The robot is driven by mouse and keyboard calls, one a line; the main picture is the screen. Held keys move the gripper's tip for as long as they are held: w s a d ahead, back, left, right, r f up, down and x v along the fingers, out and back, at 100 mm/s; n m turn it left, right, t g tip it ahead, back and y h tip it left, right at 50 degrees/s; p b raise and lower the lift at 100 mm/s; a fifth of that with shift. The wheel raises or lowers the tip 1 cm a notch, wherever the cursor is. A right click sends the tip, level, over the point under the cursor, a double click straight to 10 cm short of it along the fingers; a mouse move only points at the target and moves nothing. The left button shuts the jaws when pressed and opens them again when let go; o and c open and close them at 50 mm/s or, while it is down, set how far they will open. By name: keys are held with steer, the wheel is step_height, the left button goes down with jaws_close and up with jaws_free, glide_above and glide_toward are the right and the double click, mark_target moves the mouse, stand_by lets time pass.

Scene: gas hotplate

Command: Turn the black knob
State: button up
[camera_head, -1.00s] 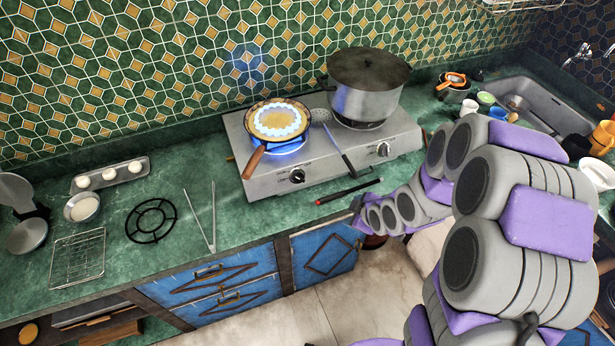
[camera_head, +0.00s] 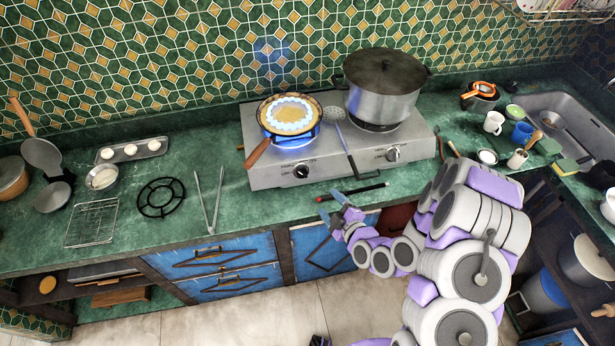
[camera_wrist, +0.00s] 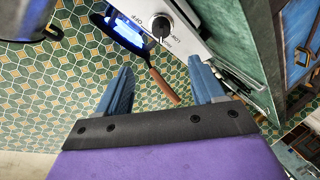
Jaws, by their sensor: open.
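The black knob (camera_head: 301,171) is on the left of the front panel of the gas hotplate (camera_head: 270,178), below the lit burner. In the wrist view a round knob (camera_wrist: 161,27) with a dark front and a light rim shows at the top, beyond the fingertips. My gripper (camera_head: 330,205) is open and empty, below and to the right of the black knob, in front of the counter edge. Its two blue fingers (camera_wrist: 159,64) are well apart in the wrist view. Nothing touches the knob.
A pan (camera_head: 290,114) sits over the blue flame, its brown handle (camera_head: 258,152) reaching forward left of the knob. A second knob (camera_head: 393,154) is under the large pot (camera_head: 383,88). A black rod with red ends (camera_head: 352,191) and tongs (camera_head: 209,203) lie on the counter.

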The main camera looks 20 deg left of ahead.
mark_target(304, 176)
steer(key=b+x, duration=0.2)
steer(key=b, duration=0.1)
steer(key=b+x, duration=0.2)
steer(key=b, duration=0.2)
steer(key=shift+s+a+f, duration=0.15)
steer(key=shift+f, duration=0.15)
steer(key=shift+b, duration=0.45)
steer(key=shift+a+b, duration=0.1)
steer(key=shift+b, duration=0.35)
steer(key=b+x, duration=0.4)
steer(key=x, duration=0.8)
steer(key=shift+w+a, duration=0.15)
steer(key=shift+w, duration=0.1)
steer(key=shift+c, duration=0.2)
